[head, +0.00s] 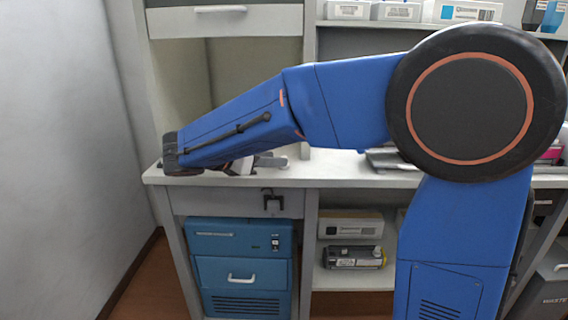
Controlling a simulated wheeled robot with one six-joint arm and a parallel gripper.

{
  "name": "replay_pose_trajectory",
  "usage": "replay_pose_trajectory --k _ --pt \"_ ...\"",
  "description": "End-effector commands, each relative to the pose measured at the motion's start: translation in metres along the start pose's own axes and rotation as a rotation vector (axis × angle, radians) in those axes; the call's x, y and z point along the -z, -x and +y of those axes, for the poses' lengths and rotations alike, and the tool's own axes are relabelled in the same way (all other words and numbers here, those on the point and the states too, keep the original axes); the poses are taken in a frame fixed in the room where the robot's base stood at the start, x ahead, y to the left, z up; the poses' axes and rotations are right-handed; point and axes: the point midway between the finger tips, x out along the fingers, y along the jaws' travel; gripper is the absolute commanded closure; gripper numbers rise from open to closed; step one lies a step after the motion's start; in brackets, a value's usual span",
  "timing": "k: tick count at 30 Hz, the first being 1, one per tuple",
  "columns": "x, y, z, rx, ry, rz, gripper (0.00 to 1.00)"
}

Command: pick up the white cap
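My gripper (262,162) is low over the left part of the worktop, at the end of my blue arm. Its grey fingers show only partly below and beside the arm link, and I cannot tell how far apart they are or whether anything is between them. I cannot make out the white cap for certain. A small pale shape at the fingertips is too small to tell from the gripper itself, and the arm hides part of the worktop there.
The pale worktop (335,172) has a grey flat item (380,158) right of centre, partly behind my arm. Boxes (397,11) stand on the upper shelf. Below are a blue cabinet (240,272) and a toner cartridge (353,257). A wall (60,150) closes the left side.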

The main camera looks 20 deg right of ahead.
Motion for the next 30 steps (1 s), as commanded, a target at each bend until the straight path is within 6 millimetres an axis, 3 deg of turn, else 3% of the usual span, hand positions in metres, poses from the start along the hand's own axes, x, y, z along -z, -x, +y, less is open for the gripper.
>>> replay_pose_trajectory --k 5,15,22,27,30 --pt "-0.002 -0.01 0.0 0.0 -0.001 0.0 0.62" --pt "-0.007 -0.05 -0.001 0.001 0.0 0.0 0.62" --pt "-0.006 -0.052 -0.001 0.0 0.0 0.0 0.62" --pt "-0.006 -0.052 -0.001 0.0 0.0 0.0 1.0" --pt "-0.006 -0.052 -0.001 -0.001 0.0 0.0 1.0"
